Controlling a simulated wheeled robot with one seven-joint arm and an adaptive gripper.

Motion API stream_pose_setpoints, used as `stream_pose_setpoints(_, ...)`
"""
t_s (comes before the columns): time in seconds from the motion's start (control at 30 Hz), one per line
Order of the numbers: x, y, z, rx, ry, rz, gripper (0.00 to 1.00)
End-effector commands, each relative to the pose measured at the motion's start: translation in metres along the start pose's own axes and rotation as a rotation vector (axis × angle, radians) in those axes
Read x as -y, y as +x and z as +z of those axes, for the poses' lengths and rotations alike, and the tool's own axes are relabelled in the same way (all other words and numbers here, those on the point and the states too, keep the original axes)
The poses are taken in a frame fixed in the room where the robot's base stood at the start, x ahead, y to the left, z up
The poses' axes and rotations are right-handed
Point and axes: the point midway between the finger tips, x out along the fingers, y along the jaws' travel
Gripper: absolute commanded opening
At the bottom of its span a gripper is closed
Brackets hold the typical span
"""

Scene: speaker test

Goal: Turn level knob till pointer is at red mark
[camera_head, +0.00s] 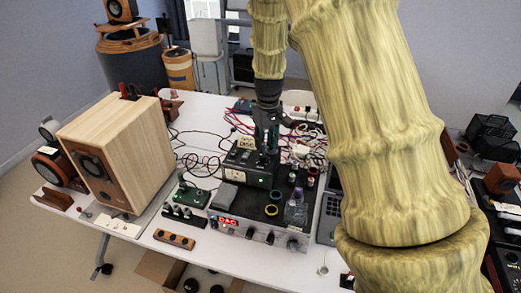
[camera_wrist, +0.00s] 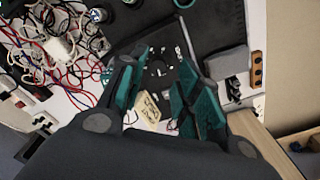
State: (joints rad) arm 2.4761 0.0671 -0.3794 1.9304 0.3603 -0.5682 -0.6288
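My gripper (camera_head: 267,138) points down over a small black box (camera_head: 237,174) on the white table. In the wrist view its two teal fingers (camera_wrist: 160,70) stand apart, with nothing seen gripped. A dark round knob (camera_wrist: 158,68) with white marks around it shows between and just beyond the fingertips, on the black top of the box. I cannot tell whether the fingers touch it. The pointer and a red mark are too small to make out. A tan tag with handwriting (camera_wrist: 149,111) lies near the knob and also shows in the head view (camera_head: 246,144).
A larger unit with a red display (camera_head: 228,220) and front knobs stands before the box. A wooden speaker (camera_head: 140,150) is at left, and a laptop (camera_head: 329,218) at right. Tangled cables (camera_wrist: 62,50) lie behind. My arm hides much of the right side.

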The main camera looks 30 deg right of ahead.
Motion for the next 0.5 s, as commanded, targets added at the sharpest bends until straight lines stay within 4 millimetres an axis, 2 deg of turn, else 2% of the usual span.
stream_pose_setpoints(0.1, 0.0, 0.023, -0.016, 0.016, -0.003, 0.001, 0.33)
stream_pose_setpoints(0.27, 0.002, 0.05, -0.029, 0.028, -0.006, 0.001, 0.33)
stream_pose_setpoints(0.4, 0.002, 0.061, -0.029, 0.028, -0.005, 0.001, 0.33)
stream_pose_setpoints(0.5, 0.001, 0.062, -0.024, 0.022, -0.003, 0.002, 0.33)
